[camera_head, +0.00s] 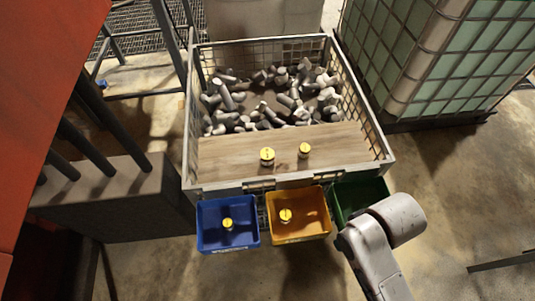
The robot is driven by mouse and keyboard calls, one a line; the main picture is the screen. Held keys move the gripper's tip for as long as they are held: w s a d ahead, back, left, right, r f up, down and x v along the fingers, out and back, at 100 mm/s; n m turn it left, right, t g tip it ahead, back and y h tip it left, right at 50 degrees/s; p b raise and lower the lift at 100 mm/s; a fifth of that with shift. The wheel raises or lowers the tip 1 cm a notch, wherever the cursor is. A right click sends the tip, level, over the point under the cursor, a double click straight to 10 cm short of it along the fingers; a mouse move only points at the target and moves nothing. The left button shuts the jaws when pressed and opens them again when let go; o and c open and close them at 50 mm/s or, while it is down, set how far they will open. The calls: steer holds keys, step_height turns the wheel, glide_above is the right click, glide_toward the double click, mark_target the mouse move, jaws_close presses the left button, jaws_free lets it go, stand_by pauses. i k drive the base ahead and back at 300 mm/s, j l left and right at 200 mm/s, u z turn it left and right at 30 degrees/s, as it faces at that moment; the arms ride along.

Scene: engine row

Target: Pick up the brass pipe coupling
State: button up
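Several small yellow-topped pieces are in view. Two stand on a wooden board: a larger piece (267,156) in the middle and a slightly smaller piece (304,150) to its right. Another yellow-topped piece (228,224) is in the blue bin (207,238), and one more (286,215) is in the orange bin (318,226). They are too small to tell which is the brass pipe coupling. My arm's grey links show at the lower right, in front of the green bin. My gripper does not show.
The board (225,165) lies across the near part of a wire-mesh crate (190,130). Grey metal parts (270,110) are heaped behind it. A green bin (345,202) hangs right of the orange one. A caged tank (420,60) stands at the right, a dark machine (110,205) at the left.

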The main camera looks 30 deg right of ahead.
mark_target(266, 155)
steer(key=i+l+u, duration=0.3)
steer(key=l, duration=0.35)
steer(key=i+l+u, duration=0.15)
steer(key=l, duration=0.25)
steer(key=i+l+u, duration=0.15)
steer(key=l, duration=0.2)
